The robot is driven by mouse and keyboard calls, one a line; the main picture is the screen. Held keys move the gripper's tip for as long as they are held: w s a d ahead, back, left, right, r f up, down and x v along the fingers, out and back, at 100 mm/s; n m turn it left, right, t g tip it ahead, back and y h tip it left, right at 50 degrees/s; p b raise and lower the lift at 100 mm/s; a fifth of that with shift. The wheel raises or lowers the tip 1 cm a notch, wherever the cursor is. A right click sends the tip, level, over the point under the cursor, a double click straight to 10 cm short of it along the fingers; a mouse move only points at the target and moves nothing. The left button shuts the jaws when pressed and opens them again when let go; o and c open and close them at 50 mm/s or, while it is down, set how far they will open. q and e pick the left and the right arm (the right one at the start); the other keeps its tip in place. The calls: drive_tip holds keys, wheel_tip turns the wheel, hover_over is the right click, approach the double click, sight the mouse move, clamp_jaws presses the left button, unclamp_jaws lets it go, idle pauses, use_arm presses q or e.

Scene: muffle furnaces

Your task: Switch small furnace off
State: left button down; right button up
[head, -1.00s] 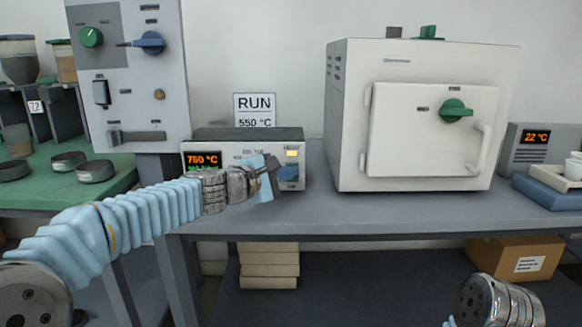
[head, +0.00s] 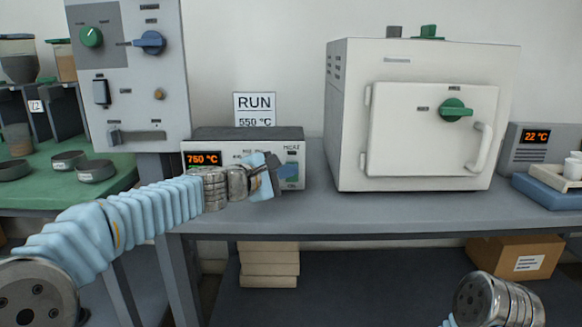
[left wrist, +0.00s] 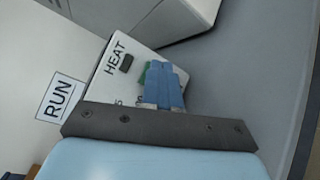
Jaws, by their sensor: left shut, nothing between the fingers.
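A grey control box (head: 225,183) with an orange display reading about 750 °C sits on the bench. Its front carries a HEAT label, also in the left wrist view (left wrist: 115,57), and a dark, unlit lamp window (left wrist: 126,62) beside it. A green switch part (left wrist: 146,73) shows behind my fingers. My left gripper (head: 276,172) is at the right end of the box front, fingers shut and empty. In the left wrist view its blue fingertips (left wrist: 165,75) cover most of the switch; contact cannot be told. My right gripper is out of view.
A large white furnace (head: 345,120) with a green handle stands to the right, its door closed. A RUN 550 °C sign (head: 255,103) is behind the box. A tall grey panel (head: 125,75) stands left. Bench (head: 330,215) in front is clear.

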use_arm(q)
drive_tip(key=shift+s, duration=0.1)
drive_tip(key=shift+s+f+b, duration=0.1)
drive_tip(key=shift+s+b, duration=0.4)
drive_tip(key=shift+s, duration=0.15)
drive_tip(key=shift+s+f+b, duration=0.15)
drive_tip(key=shift+s+b, duration=0.25)
drive_tip(key=shift+s, duration=0.1)
drive_tip(key=shift+s+f+b, duration=0.15)
drive_tip(key=shift+s+b, duration=0.5)
drive_tip(key=shift+s, duration=1.35)
